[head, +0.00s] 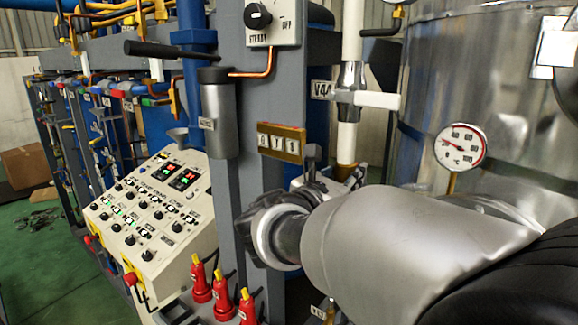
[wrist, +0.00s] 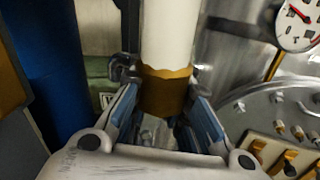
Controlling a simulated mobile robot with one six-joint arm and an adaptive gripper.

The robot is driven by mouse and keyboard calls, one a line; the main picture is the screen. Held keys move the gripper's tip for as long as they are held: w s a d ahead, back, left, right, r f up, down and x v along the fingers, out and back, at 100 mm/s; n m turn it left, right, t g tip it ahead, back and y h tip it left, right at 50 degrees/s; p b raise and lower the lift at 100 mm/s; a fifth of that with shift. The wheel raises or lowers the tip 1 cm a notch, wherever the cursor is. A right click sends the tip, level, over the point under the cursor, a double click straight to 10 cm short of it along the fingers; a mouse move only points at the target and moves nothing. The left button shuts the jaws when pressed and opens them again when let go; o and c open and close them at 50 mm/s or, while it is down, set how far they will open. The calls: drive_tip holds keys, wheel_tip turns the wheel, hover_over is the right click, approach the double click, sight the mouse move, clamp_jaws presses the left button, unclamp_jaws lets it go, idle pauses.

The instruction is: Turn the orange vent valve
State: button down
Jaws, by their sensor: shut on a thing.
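A white vertical pipe (wrist: 168,35) comes down between my fingers in the wrist view. An orange-brown band (wrist: 165,92) wraps its lower end; it is the only orange part at the fingers, and I cannot tell whether it belongs to the vent valve. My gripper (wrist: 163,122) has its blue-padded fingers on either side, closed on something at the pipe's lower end. A grey metal piece shows between them; the exact contact is hidden. In the head view, my gripper (head: 325,180) is at the pipe's foot, just right of a grey post, mostly hidden by my wrist.
A tag plate (head: 281,142) is fixed to the grey post (head: 225,200) close left of my gripper. A round gauge (head: 460,147) and large metal tank (head: 435,70) stand right. A control panel (head: 150,215) and red-yellow knobs (head: 222,292) lie lower left.

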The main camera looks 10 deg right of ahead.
drive_tip(key=shift+a, duration=0.1)
idle(0.5)
drive_tip(key=c, duration=1.5)
unclamp_jaws()
drive_tip(key=shift+a, duration=0.1)
drive_tip(key=v, duration=1.1)
drive_tip(key=shift+s+a, duration=0.25)
drive_tip(key=shift+s, duration=0.05)
